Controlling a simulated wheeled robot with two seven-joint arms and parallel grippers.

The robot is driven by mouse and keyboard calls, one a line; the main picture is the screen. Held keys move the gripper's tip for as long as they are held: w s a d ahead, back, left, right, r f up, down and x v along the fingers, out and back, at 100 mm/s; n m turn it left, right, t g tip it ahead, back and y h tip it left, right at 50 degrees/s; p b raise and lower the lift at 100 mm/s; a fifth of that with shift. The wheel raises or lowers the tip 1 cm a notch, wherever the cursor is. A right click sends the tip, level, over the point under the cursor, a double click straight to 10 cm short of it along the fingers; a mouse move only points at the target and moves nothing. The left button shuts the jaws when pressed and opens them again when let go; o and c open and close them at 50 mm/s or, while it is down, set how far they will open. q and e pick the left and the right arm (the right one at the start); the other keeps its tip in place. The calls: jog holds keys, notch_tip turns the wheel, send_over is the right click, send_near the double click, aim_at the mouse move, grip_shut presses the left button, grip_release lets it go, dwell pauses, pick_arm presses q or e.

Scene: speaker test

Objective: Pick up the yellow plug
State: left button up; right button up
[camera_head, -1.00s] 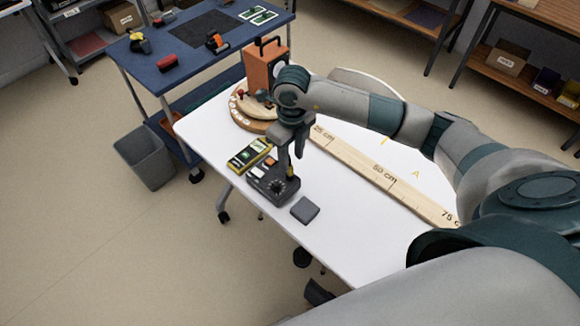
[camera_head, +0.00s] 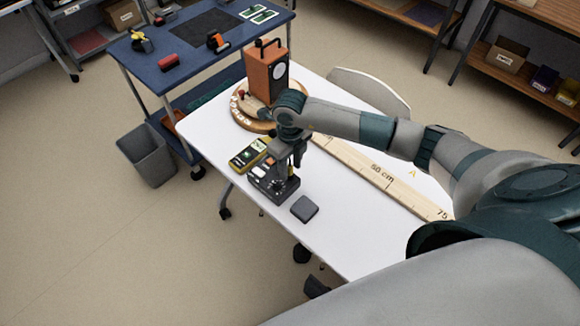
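I cannot make out a yellow plug for certain; it may be too small to tell or hidden behind my gripper. My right gripper (camera_head: 288,165) points down over the dark control box (camera_head: 271,187) at the table's left edge. Its two fingers look apart, with nothing clearly seen between them. The fingers cover part of the box top, which has a knob and pale patches. A yellow-edged meter (camera_head: 248,156) lies just behind and left of the box. An orange speaker (camera_head: 267,75) stands on a round wooden base (camera_head: 243,116) farther back. My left gripper is not in view.
The white table (camera_head: 345,225) is clear at its front. A dark grey block (camera_head: 304,209) lies right of the box. A wooden ruler (camera_head: 380,178) runs along the table under my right arm. A blue cart (camera_head: 192,62) stands behind left, with a grey bin (camera_head: 148,155) beside it.

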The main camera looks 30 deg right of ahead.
aim_at(292, 167)
dwell(0.4)
grip_shut()
jog(key=shift+r, duration=0.1)
jog(key=shift+r+b, duration=0.45)
jog(key=r+b, duration=0.1)
jog(key=r, duration=0.2)
jog(key=shift+s+d+r+b, duration=0.1)
jog(key=shift+s+d+b, duration=0.05)
jog(key=shift+s+b, duration=0.25)
jog(key=s+d+r+b, duration=0.3)
jog(key=s+r, duration=0.3)
jog(key=s, duration=0.4)
jog(key=shift+s+d+r+b, duration=0.15)
jog(key=shift+r+b, duration=0.2)
jog(key=shift+b, duration=0.05)
